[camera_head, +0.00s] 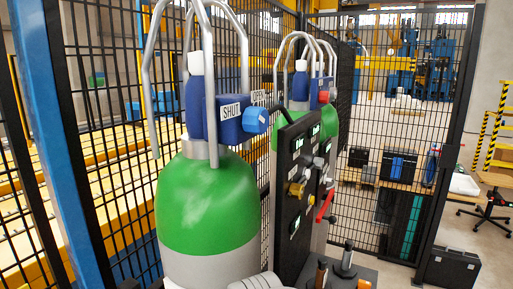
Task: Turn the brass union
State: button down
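A black panel (292,160) stands between two gas cylinders in the head view. A brass fitting (297,189) sticks out of its face at mid height, and smaller brass-coloured parts sit close to it. I cannot tell for certain which one is the union. A red lever (325,206) is just right of the brass fitting. My gripper is not in view. A pale rounded part at the bottom edge seems to be my arm, and nothing is seen touching the brass parts.
A second cylinder (300,92) stands behind. Upright handled tools (347,256) stand below the panel. Black mesh fencing (395,150) encloses the back.

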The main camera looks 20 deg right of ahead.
aim_at(297, 190)
jog(key=u, duration=1.85)
jog(key=k, duration=1.4)
jog(key=z, duration=1.6)
jog(key=i, duration=0.5)
jog(key=u, duration=0.05)
